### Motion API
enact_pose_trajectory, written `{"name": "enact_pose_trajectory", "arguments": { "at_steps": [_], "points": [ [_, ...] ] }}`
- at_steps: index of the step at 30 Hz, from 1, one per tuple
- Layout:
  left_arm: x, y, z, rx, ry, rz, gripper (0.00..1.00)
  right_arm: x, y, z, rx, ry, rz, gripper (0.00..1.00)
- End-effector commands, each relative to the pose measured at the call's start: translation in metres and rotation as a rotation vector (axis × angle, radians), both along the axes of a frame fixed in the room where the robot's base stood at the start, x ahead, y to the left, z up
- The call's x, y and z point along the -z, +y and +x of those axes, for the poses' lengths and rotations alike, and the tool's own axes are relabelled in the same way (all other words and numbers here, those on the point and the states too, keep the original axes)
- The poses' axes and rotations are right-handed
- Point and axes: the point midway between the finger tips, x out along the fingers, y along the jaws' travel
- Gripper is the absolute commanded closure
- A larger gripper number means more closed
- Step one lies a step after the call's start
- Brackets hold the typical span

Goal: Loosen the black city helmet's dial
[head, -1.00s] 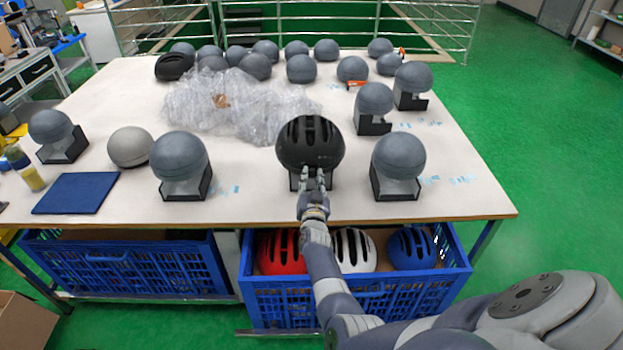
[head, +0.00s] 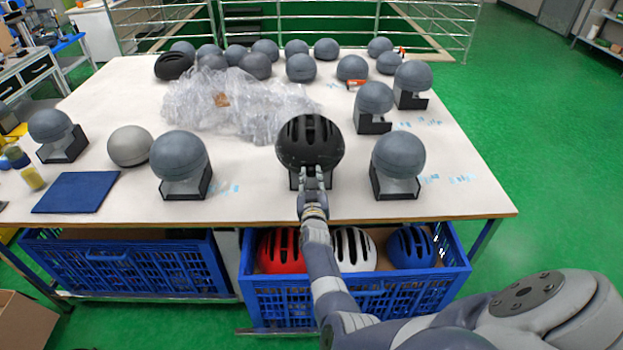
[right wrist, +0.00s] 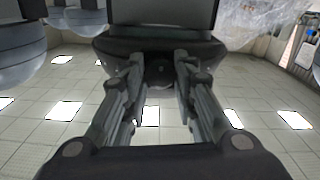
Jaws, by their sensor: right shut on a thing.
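The black city helmet (head: 309,140) sits on a dark stand at the table's front edge, its vents facing up. My right gripper (head: 314,176) reaches its near lower rim from the front. In the right wrist view the helmet's dark rim (right wrist: 118,47) spans the top, and the round black dial (right wrist: 160,74) lies between the fingertips. The right gripper (right wrist: 160,82) is shut on the dial, one finger on each side. In the head view the gripper hides the dial. My left gripper is not in view.
Grey head forms on stands flank the helmet at left (head: 178,155) and right (head: 398,155). Clear plastic wrap (head: 235,105) lies behind it. A blue crate (head: 350,300) under the table edge holds red, white and blue helmets, below my right arm.

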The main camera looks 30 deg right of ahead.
Motion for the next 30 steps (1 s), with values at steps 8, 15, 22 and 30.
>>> {"name": "enact_pose_trajectory", "arguments": {
  "at_steps": [8,15,22,30],
  "points": [
    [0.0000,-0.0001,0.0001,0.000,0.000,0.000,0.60,-0.0008,-0.0008,-0.0001,0.002,-0.003,0.001,0.52],
    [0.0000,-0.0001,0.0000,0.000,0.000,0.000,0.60,-0.0003,-0.0004,-0.0001,0.001,-0.002,0.001,0.52],
    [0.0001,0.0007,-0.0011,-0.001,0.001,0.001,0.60,0.0000,-0.0002,-0.0001,0.000,-0.032,0.052,0.52],
    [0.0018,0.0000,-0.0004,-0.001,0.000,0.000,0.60,0.0008,0.0001,-0.0002,-0.001,-0.210,0.343,0.52]
  ]
}}
